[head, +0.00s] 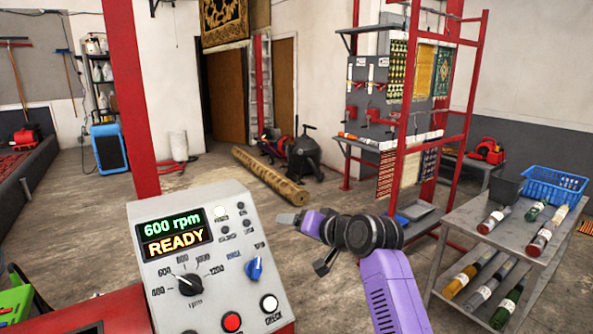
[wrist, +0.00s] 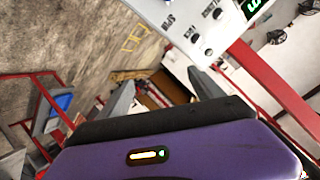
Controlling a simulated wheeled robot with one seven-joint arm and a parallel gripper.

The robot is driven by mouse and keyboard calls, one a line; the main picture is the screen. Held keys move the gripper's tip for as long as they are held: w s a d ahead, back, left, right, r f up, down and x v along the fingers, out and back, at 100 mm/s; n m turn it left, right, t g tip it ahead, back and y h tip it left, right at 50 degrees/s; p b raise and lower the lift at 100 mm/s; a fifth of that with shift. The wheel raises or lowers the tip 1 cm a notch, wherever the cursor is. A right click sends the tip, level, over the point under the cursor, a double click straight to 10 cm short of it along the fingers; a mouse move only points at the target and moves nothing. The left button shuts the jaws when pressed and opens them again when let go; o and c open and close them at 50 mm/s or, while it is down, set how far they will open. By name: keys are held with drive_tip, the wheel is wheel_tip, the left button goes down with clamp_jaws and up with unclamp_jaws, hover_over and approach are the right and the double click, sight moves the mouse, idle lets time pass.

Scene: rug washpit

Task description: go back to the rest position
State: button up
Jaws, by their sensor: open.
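My gripper (head: 303,243) is to the right of the grey control panel (head: 205,225), held in the air with nothing between its fingers. Its two grey fingers stand well apart, and they also show apart in the wrist view (wrist: 163,92). In the head view, the fingers point left toward the panel's right edge, and I see no contact. The panel's display (head: 175,236) reads "600 rpm READY". Below it are a black rpm knob (head: 188,284), a blue rinse knob (head: 254,268), a red button (head: 231,322) and a white check button (head: 269,303).
A grey metal cart (head: 505,240) with bottles and a blue basket (head: 553,186) stands at the right. A red frame (head: 469,90) rises behind my arm. A rolled rug (head: 268,178) lies on the floor beyond. A red post (head: 132,100) stands behind the panel.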

drive_tip(key=s+d+f+t+h, duration=0.3)
drive_tip(key=s+d+f, duration=0.35)
drive_tip(key=s, duration=0.45)
drive_tip(key=s+d+f+t+h, duration=0.2)
drive_tip(key=s+d+f+t, duration=0.35)
drive_tip(key=s, duration=0.55)
drive_tip(key=s+d+f+g+h, duration=0.1)
drive_tip(key=s+d+g, duration=0.1)
drive_tip(key=s, duration=1.8)
drive_tip(key=s+d+f+g+h, duration=0.1)
drive_tip(key=s+d, duration=0.4)
drive_tip(key=s, duration=1.5)
drive_tip(key=shift+d+n+g, duration=0.15)
drive_tip(key=shift+n+g, duration=0.25)
drive_tip(key=shift+g, duration=0.45)
drive_tip(key=shift+f, duration=0.1)
